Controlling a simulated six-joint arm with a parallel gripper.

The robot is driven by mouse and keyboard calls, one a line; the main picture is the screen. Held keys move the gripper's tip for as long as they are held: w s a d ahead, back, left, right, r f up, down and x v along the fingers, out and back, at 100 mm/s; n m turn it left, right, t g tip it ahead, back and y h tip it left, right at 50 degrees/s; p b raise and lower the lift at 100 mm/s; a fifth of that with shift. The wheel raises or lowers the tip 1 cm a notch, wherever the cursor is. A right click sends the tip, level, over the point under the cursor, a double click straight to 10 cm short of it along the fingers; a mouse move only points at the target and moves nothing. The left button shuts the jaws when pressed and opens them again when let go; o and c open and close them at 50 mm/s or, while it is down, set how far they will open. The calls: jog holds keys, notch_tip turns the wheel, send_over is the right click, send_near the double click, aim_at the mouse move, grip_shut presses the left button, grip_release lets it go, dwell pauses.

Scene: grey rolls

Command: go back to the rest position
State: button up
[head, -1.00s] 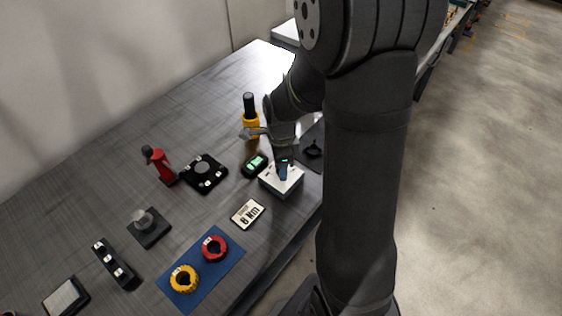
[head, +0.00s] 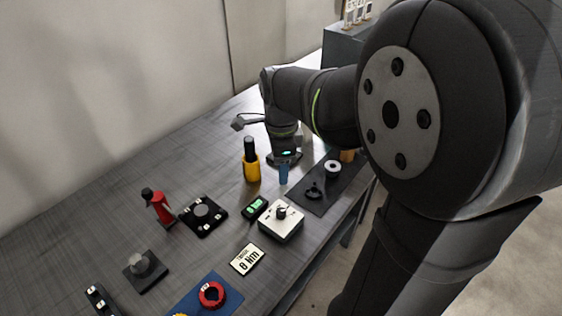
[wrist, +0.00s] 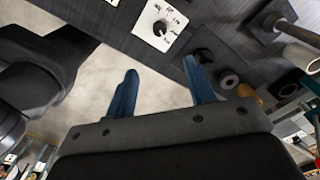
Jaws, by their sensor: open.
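My gripper (head: 284,173) is raised above the far part of the table in the head view, behind the white box with a black knob (head: 281,224). In the wrist view its two blue fingers (wrist: 161,92) stand wide apart with nothing between them. The white box also shows in the wrist view (wrist: 158,22), beyond the fingers and apart from them. My arm hides part of the table's right side in the head view.
A yellow holder with a black-handled tool (head: 251,169) stands left of my gripper. A dark mat (head: 318,197) with a grey ring (head: 333,169) lies to the right.

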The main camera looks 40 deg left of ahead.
aim_at(281, 211)
jog(key=shift+r, duration=0.4)
jog(key=shift+f, duration=0.15)
notch_tip(281, 211, down, 17)
jog(key=shift+f, duration=0.1)
dwell(0.7)
jog(key=shift+f, duration=0.2)
jog(key=shift+r+n, duration=0.2)
jog(key=shift+n, duration=0.6)
jog(key=n, duration=1.5)
dwell(1.6)
